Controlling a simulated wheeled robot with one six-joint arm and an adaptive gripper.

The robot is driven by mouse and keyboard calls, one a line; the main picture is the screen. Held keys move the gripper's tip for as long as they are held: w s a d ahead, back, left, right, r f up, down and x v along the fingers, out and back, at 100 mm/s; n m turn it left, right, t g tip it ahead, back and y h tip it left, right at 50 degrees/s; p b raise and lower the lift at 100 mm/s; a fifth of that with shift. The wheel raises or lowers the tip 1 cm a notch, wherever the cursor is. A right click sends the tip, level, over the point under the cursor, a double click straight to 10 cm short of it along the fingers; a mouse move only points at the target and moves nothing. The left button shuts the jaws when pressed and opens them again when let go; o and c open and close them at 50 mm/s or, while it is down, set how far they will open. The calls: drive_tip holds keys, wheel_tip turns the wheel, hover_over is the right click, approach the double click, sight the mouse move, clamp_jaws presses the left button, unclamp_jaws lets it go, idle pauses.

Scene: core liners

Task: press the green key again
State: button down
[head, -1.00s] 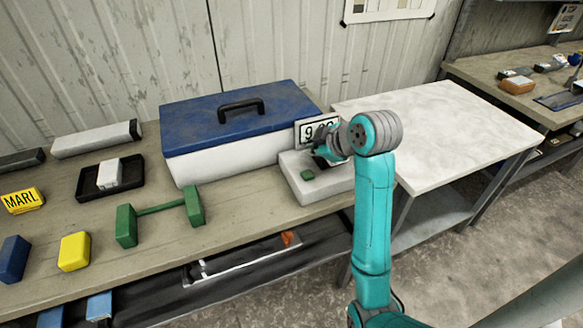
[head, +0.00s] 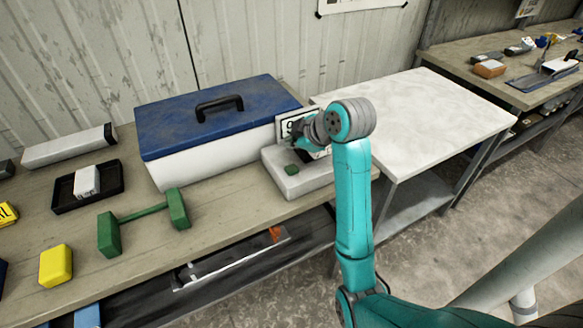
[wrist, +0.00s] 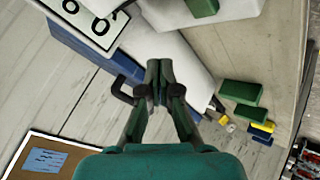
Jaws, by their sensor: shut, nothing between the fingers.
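The green key (head: 291,169) is a small green block on top of a pale grey box (head: 283,188) on the workbench. In the wrist view the key (wrist: 202,7) shows at the top edge, on the pale box. A white sign with dark characters (head: 284,128) stands behind the box, mostly covered by my gripper and arm; it also shows in the wrist view (wrist: 88,18). My gripper (head: 300,145) is shut and empty, above the box and apart from the key. In the wrist view its fingertips (wrist: 159,68) are together.
A blue-lidded white case (head: 180,120) stands just left of the box. A green dumbbell-shaped piece (head: 143,213), a yellow block (head: 56,266) and a black tray (head: 62,200) lie further left. A pale table (head: 430,110) to the right is clear.

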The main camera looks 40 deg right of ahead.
sight(288, 165)
drive_tip(key=shift+f, duration=2.9)
drive_tip(key=shift+f, duration=0.2)
drive_tip(key=shift+f, duration=0.25)
drive_tip(key=shift+f, duration=0.5)
drive_tip(key=shift+r, duration=0.95)
drive_tip(key=shift+r, duration=2.5)
